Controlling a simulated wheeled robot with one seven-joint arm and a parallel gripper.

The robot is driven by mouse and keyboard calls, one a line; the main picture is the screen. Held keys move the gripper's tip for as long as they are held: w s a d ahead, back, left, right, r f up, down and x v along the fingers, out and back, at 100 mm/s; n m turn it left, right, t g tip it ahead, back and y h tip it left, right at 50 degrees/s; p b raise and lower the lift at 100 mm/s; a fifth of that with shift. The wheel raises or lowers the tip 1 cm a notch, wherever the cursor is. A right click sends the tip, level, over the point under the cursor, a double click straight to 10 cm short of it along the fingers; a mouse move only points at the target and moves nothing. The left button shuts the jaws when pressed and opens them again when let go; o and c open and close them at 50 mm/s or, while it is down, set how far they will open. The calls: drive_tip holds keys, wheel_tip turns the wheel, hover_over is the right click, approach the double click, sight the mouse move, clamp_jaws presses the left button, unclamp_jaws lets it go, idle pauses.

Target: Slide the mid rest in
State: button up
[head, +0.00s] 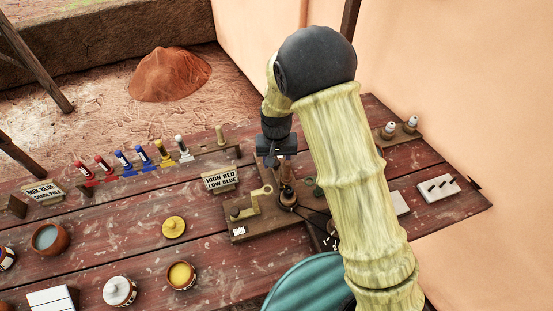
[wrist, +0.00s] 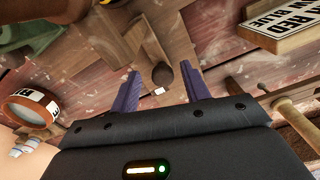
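A dark round knob (head: 235,212) sits near the stand's left end, by a small white tag. I cannot tell which piece is the mid rest. My gripper (head: 276,160) is above and behind the stand, pointing down. In the wrist view its two dark purple fingers are apart with nothing held (wrist: 160,69). My arm hides the stand's right side in the head view.
A sign reading "HIGH RED LOW BLUE" (head: 220,179) stands left of the gripper. Several coloured tubes (head: 143,157) line the back edge. Bowls, including a yellow one (head: 181,275), stand at front left. A white block (head: 438,188) lies at right.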

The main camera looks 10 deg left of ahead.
drive_tip(key=shift+a+r, duration=0.1)
wheel_tip(320, 180, up, 17)
drive_tip(key=b, duration=0.1)
idle(0.5)
drive_tip(key=shift+r, duration=0.1)
drive_tip(key=s+d+m+t, duration=0.1)
drive_tip(key=s+d, duration=0.2)
drive_tip(key=d, duration=0.6)
drive_tip(key=s+d+m+p, duration=0.1)
drive_tip(key=s+d, duration=0.3)
drive_tip(key=d, duration=0.5)
drive_tip(key=s+d+f+m+t, duration=0.1)
drive_tip(key=s+d, duration=0.3)
drive_tip(key=d, duration=0.5)
drive_tip(key=shift+t+p, duration=0.3)
drive_tip(key=shift+p, duration=0.05)
